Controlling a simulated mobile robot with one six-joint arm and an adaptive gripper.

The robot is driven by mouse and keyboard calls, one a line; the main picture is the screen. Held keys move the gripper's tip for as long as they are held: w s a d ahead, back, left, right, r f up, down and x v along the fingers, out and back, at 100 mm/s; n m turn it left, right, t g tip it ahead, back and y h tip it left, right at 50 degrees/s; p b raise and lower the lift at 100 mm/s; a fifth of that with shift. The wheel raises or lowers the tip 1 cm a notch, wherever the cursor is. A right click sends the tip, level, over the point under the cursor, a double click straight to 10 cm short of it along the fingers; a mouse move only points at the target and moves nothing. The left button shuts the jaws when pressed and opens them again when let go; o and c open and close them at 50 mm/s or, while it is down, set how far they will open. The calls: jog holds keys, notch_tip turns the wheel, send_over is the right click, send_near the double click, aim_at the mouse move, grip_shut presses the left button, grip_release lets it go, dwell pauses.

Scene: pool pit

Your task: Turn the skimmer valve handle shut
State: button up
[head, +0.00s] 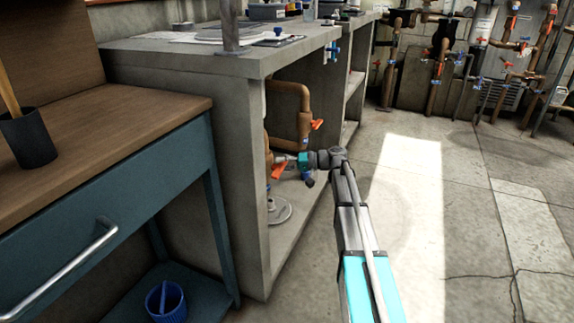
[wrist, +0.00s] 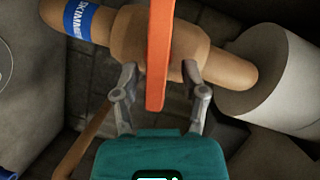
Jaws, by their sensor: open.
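The skimmer valve handle is a long flat orange lever (wrist: 158,50) that runs up and down the wrist view, across a brown pipe body (wrist: 126,38). A blue band lettered "SKIMM…" (wrist: 80,18) wraps the pipe at the upper left. My gripper (wrist: 158,76) is open, with one finger on each side of the lever and a visible gap on both sides. I cannot tell how deep the lever sits between the fingers. In the head view my gripper (head: 279,159) is inside the concrete bay, close to an orange handle (head: 278,172).
A concrete counter (head: 140,58) roofs the bay. Another orange handle (head: 317,124) sits on a bent brown pipe (head: 290,88) above my gripper. A grey-white cylinder (wrist: 275,85) stands right of the fingers. A blue bench (head: 90,240) is at left; the floor at right is clear.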

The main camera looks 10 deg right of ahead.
jog(key=shift+w+d+r+m+t+h+p, duration=0.3)
jog(key=shift+w+r+m+h+p, duration=0.15)
jog(key=shift+w+p, duration=0.25)
jog(key=shift+c, duration=0.2)
notch_tip(320, 180, up, 3)
jog(key=w+d+m+t+h+p, duration=0.2)
jog(key=w+m+h+p, duration=0.15)
jog(key=p, duration=0.35)
jog(key=s+d+r+m+g+h+p, duration=0.1)
jog(key=s+r+g+h+p, duration=0.15)
jog(key=s+p, duration=0.45)
jog(key=s+a+n+g+h+p, duration=0.2)
jog(key=s+h+p, duration=0.1)
jog(key=s, duration=1.1)
jog(key=s+a+n+g+h+p, duration=0.1)
jog(key=s+h, duration=0.5)
jog(key=s, duration=0.8)
jog(key=shift+a+f+n+g+p, duration=0.4)
jog(key=shift+n+g+p, duration=0.3)
jog(key=shift+p, duration=0.35)
jog(key=shift+d, duration=0.15)
